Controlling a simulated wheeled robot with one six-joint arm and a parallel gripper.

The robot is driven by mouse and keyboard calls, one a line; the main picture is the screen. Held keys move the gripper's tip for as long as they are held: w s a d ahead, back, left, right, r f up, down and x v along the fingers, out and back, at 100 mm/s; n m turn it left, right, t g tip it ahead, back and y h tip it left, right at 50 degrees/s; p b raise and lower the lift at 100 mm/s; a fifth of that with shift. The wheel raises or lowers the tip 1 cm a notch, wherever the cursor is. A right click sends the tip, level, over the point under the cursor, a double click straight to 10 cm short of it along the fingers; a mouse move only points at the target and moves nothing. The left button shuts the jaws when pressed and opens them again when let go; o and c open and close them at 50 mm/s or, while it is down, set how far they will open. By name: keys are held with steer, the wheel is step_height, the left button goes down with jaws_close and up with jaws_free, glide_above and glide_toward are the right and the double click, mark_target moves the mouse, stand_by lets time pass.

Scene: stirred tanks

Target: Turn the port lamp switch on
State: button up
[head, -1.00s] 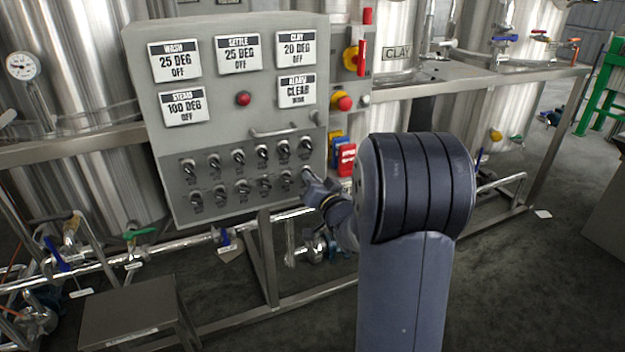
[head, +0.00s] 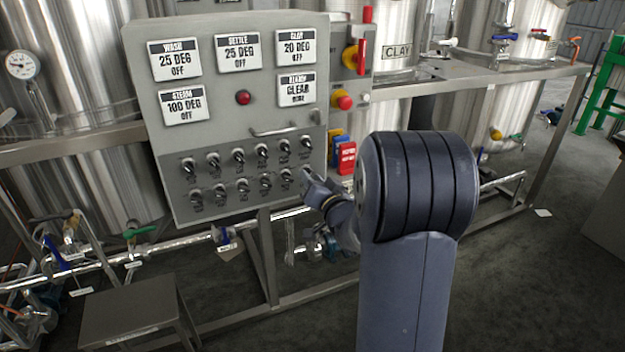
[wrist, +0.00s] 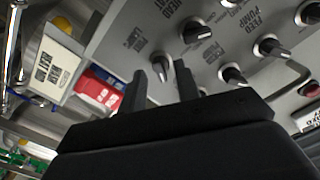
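The port lamp switch (wrist: 161,67) appears to be the black rotary knob with a silver collar in the wrist view. The small label (wrist: 131,38) beside it is hard to read. My gripper (wrist: 163,82) is open, with its two dark fingers apart on either side of this knob. I cannot tell whether they touch it. In the head view my gripper (head: 307,177) is at the right end of the panel's lower switch row and hides the last switch. Which position the knob points to is unclear.
The grey control panel (head: 228,112) carries two rows of similar knobs, a handle bar (head: 285,130) and a red light (head: 243,97). Red and blue tags (head: 346,158) hang close to the right of my gripper. A low steel step (head: 130,308) stands at the front left.

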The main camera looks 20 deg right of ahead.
steer(key=s, duration=1)
steer(key=shift+s, duration=0.15)
steer(key=w, duration=1.1)
steer(key=shift+s, duration=0.15)
